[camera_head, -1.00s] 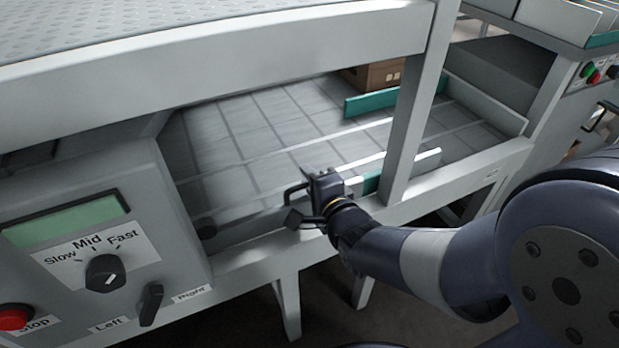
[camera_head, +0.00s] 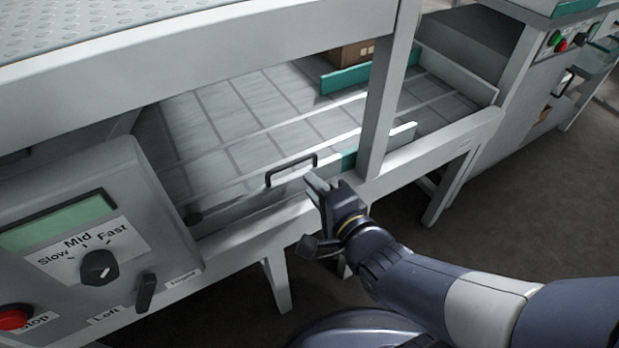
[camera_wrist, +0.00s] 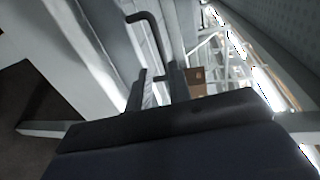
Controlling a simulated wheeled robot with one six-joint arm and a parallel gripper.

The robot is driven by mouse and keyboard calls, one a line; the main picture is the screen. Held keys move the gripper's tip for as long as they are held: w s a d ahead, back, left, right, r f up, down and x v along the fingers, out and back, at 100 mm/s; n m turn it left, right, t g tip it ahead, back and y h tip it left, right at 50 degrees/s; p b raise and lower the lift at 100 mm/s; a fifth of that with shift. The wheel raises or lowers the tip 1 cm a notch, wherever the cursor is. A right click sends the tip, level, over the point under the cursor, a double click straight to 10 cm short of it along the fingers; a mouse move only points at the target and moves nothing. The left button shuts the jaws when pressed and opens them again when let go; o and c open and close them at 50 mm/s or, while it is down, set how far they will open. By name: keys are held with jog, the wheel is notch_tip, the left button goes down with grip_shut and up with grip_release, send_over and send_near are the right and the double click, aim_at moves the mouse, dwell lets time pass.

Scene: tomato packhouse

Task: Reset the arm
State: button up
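My gripper (camera_head: 318,190) is in front of the conveyor frame, just below and right of a dark bar handle (camera_head: 291,170) on a grey side panel (camera_head: 250,197). In the wrist view, the two fingers of my gripper (camera_wrist: 158,88) stand apart with an empty gap between them. The handle (camera_wrist: 150,35) shows beyond the fingertips there, and the fingers look clear of it. My arm reaches in from the lower right of the head view.
A control box (camera_head: 85,235) with a speed knob, a red stop button and a left/right switch stands at the left. A frame post (camera_head: 385,95) rises close to my gripper. A cardboard box (camera_head: 350,53) sits behind a green guide (camera_head: 345,78). Open floor (camera_head: 530,210) lies at the right.

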aim_at(293, 165)
jog(key=shift+w+a, duration=0.1)
jog(key=b+x, duration=0.2)
jog(key=x, duration=0.9)
jog(key=shift+r+b, duration=0.15)
jog(key=shift+b, duration=0.2)
